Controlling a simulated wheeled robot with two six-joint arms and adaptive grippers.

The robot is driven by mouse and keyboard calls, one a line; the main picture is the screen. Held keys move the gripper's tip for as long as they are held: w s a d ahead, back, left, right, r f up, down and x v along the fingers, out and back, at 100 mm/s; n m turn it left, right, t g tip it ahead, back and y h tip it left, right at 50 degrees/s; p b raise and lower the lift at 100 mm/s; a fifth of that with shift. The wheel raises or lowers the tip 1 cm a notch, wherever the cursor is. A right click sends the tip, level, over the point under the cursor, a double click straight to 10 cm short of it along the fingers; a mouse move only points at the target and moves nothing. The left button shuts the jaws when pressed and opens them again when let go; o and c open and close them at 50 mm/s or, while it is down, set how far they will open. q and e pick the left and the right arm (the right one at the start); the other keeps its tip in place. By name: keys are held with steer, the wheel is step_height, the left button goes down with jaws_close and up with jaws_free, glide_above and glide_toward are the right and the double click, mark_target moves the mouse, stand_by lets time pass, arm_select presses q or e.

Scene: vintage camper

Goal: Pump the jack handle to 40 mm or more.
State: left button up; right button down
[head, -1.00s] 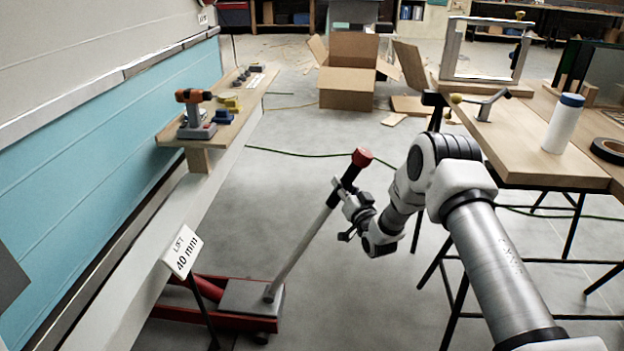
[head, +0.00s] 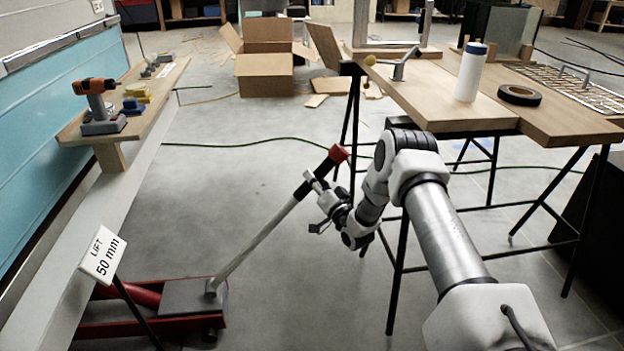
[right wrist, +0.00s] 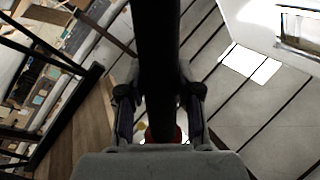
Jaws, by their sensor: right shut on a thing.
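The jack handle (head: 262,240) is a grey bar with a black upper part and a red tip (head: 338,153). It slopes up and right from the red and grey floor jack (head: 190,297) at lower left. My right gripper (head: 316,196) is shut on the handle just below the red tip. In the right wrist view, the dark handle (right wrist: 158,50) runs between the two fingers, with red low behind it. A white sign (head: 103,256) by the jack reads LIFT 50 mm. My left gripper is not in view.
The camper's blue side (head: 45,115) runs along the left, with a wooden shelf (head: 160,90) holding a drill (head: 97,98). A workbench (head: 450,100) on black legs stands close to my right arm.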

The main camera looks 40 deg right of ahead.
steer(key=c, duration=0.9)
jaws_free()
steer(key=shift+s+d+f, duration=0.2)
steer(key=shift+d+f, duration=0.1)
steer(key=shift+o, duration=0.7)
steer(key=shift+s+d+f, duration=0.1)
steer(key=shift+d+f, duration=0.05)
steer(key=shift+d, duration=0.1)
steer(key=shift+a, duration=0.15)
steer(key=shift+s, duration=0.2)
steer(key=v, duration=1.1)
steer(key=shift+s+a, duration=0.2)
steer(key=shift+s, duration=0.05)
